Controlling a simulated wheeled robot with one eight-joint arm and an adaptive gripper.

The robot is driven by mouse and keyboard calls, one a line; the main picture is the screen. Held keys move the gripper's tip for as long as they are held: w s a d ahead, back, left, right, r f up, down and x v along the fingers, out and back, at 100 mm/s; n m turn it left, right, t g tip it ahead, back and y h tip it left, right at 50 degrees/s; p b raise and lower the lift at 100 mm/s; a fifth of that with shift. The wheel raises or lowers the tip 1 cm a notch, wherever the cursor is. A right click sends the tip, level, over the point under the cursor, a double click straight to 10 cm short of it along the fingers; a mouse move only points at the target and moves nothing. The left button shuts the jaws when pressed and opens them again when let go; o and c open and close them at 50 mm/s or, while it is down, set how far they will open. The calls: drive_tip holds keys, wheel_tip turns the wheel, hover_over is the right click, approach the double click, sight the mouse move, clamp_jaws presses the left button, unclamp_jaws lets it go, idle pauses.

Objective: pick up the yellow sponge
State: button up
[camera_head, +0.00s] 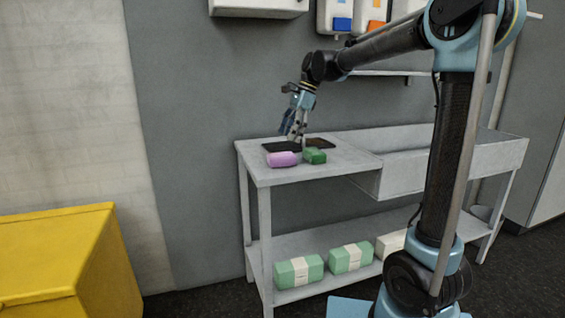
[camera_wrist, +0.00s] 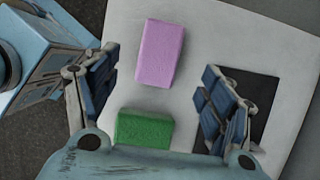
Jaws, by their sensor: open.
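I see no yellow sponge in either view. A pink-purple sponge (camera_head: 283,159) lies on the left part of the grey table; it also shows in the wrist view (camera_wrist: 159,52), ahead of my fingers. A green sponge (camera_head: 315,156) lies to its right; in the wrist view (camera_wrist: 145,130) it is between the fingers' bases, partly hidden by my gripper body. My gripper (camera_head: 295,134) points down above the tabletop. In the wrist view my gripper (camera_wrist: 160,90) has its fingers wide apart with nothing held between them.
A flat black piece (camera_head: 280,147) and a dark brown piece (camera_head: 320,143) lie behind the sponges. A sink basin (camera_head: 440,171) is on the right. Green-and-white packs (camera_head: 298,271) lie on the lower shelf. A yellow bin (camera_head: 55,255) stands left. Dispensers (camera_head: 343,15) hang above.

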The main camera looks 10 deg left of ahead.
sight(282, 154)
drive_tip(key=shift+x, duration=4.5)
drive_tip(key=shift+w+d+f, duration=0.15)
drive_tip(key=shift+f, duration=0.15)
drive_tip(key=c, duration=1)
drive_tip(key=shift+c, duration=0.2)
wheel_tip(282, 154, up, 10)
drive_tip(key=shift+r, duration=0.25)
